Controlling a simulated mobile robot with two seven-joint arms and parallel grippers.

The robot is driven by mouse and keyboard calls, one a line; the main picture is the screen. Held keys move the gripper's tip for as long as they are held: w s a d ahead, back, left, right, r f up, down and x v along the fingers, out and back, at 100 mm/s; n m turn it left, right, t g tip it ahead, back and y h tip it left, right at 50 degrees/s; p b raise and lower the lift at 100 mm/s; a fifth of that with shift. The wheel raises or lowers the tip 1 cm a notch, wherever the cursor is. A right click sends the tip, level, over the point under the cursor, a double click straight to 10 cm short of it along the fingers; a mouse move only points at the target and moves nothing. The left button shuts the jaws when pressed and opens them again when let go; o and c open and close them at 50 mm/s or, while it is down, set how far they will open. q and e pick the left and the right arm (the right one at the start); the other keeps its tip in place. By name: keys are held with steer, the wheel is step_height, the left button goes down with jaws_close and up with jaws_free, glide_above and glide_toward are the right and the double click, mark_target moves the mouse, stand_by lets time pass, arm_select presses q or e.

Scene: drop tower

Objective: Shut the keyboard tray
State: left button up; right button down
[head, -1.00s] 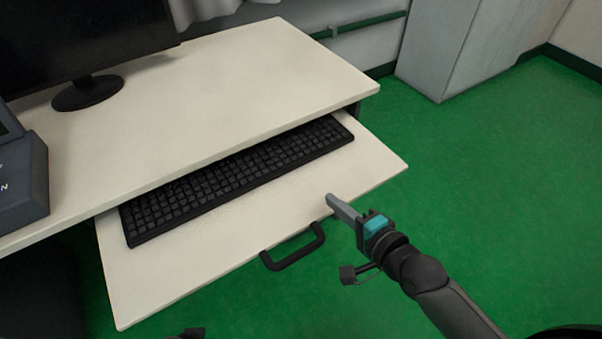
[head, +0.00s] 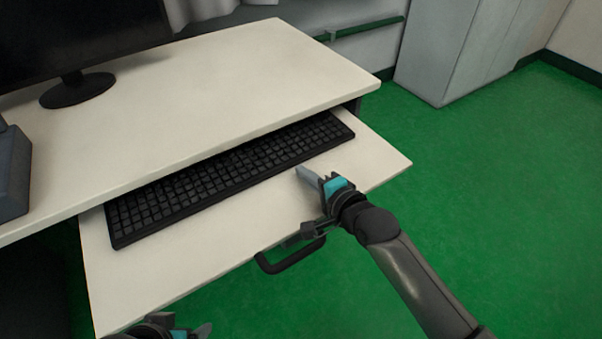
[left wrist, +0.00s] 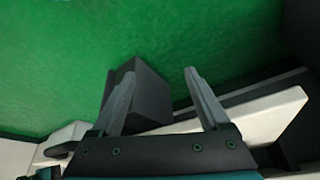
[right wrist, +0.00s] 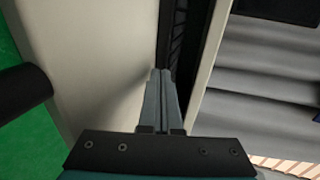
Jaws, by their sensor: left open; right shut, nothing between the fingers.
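The keyboard tray (head: 180,262) is pulled out from under the white desk, with a black keyboard (head: 230,175) lying on it. Its black handle (head: 290,258) is on the front edge. My right gripper (head: 300,172) is shut and empty, over the tray between handle and keyboard; whether it touches the tray is unclear. In the right wrist view its closed fingers (right wrist: 162,85) point toward the keyboard's dark edge. My left gripper (head: 190,332) is at the bottom edge of the head view, near the tray's front left corner. Its fingers (left wrist: 158,85) are apart in the left wrist view.
The white desk top (head: 240,90) overhangs the tray and carries a monitor (head: 75,60) and a dark device (head: 12,175) at the left. A grey cabinet (head: 445,50) stands at the back right. Green floor (head: 500,230) is open on the right.

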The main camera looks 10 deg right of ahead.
arm_select(q)
steer(key=shift+s+r+b, duration=0.1)
steer(key=shift+r+b, duration=0.2)
steer(key=shift+r, duration=0.6)
arm_select(e)
steer(key=shift+w+a, duration=0.3)
steer(key=shift+w, duration=0.45)
